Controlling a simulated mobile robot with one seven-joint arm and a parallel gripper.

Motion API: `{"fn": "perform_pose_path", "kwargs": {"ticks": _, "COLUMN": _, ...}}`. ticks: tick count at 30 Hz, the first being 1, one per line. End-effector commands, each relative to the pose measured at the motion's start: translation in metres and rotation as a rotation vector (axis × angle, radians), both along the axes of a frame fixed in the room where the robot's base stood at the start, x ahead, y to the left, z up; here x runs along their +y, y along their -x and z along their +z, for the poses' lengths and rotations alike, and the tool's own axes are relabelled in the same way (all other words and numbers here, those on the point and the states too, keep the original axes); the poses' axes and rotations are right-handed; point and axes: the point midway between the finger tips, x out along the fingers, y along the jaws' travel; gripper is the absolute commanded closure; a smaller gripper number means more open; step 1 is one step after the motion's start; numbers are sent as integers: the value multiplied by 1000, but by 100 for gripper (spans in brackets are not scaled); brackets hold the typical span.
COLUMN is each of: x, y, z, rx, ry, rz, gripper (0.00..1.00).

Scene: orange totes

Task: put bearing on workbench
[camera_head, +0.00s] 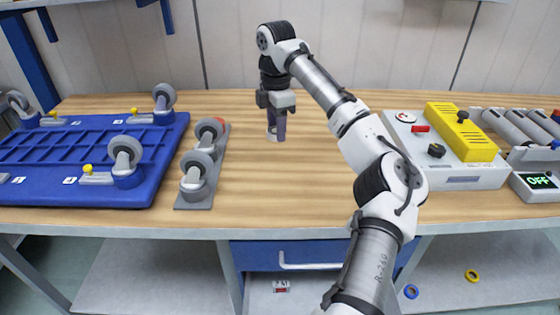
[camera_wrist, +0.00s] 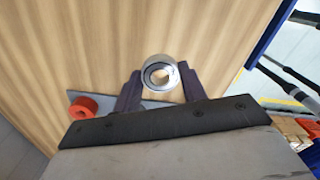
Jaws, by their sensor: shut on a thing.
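The bearing is a shiny metal ring (camera_wrist: 151,68) between the two dark fingers of my gripper (camera_wrist: 161,78) in the wrist view. My gripper (camera_head: 276,130) is shut on it, pointing down over the workbench (camera_head: 300,185), which has a light wooden top. In the head view the bearing (camera_head: 271,137) is small and partly hidden by the fingers. It is at or just above the wood toward the back; I cannot tell whether it touches.
A grey plate (camera_head: 192,203) with grey caster wheels and a red ring stands left of my gripper. A blue dolly base (camera_head: 75,165) with casters lies farther left. A white control box with a yellow cover (camera_head: 462,135) stands right. Bare wood lies between.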

Motion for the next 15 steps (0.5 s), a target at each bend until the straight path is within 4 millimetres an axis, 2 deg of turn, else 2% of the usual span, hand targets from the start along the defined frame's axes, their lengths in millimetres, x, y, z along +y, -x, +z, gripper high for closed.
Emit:
{"fn": "perform_pose_path", "kwargs": {"ticks": 1, "x": 0, "y": 1, "z": -15, "rx": 3, "ry": -2, "rz": 1, "gripper": 83}}
{"fn": "perform_pose_path", "kwargs": {"ticks": 6, "x": -1, "y": 0, "z": -46, "rx": 0, "ry": 2, "rz": -2, "gripper": 83}}
{"fn": "perform_pose_path", "kwargs": {"ticks": 15, "x": 0, "y": 0, "z": -72, "rx": 1, "ry": 2, "rz": -2, "gripper": 83}}
